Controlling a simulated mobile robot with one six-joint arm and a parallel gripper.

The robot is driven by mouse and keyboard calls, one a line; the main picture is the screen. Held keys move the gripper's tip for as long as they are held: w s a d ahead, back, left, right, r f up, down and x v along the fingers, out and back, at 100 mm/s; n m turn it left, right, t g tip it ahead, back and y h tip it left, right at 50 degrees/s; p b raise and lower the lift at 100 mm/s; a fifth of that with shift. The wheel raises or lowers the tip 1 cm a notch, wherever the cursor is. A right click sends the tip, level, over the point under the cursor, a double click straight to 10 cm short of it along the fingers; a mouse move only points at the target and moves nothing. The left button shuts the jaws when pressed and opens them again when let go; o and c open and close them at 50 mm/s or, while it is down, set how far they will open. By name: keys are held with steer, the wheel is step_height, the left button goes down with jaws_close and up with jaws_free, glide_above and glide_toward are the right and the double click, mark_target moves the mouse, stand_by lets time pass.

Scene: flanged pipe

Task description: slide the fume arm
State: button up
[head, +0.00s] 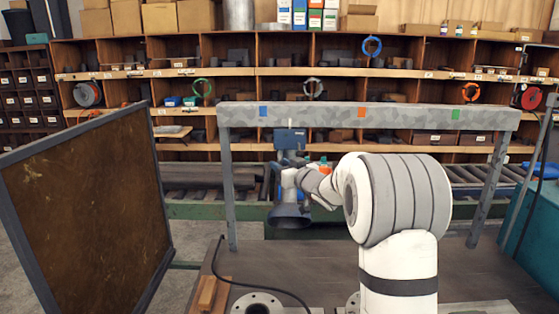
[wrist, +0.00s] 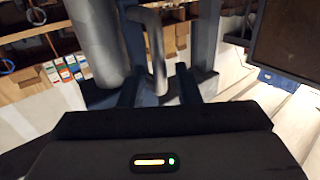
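The fume arm hangs from a speckled grey rail (head: 370,116) in the head view. Its blue carriage (head: 290,138) is near the rail's left end, a little right of the blue mark (head: 263,111). Its dark hood (head: 290,216) hangs below. Orange (head: 361,112) and green (head: 455,114) marks lie further right. My gripper is at the fume arm and hard to make out in the head view. In the wrist view my gripper (wrist: 158,90) has its fingers apart, with a grey bar handle (wrist: 156,50) between them. Gaps seem to show on both sides of the handle.
A brown framed screen (head: 90,205) stands at the left. The workbench (head: 330,270) below holds flanges (head: 257,303), wooden blocks (head: 212,293) and a black cable. Shelves fill the back wall. In the wrist view a grey pipe (wrist: 96,40) stands close left of the handle.

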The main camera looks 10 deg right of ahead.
steer(key=shift+x, duration=0.8)
steer(key=shift+c, duration=0.4)
jaws_close()
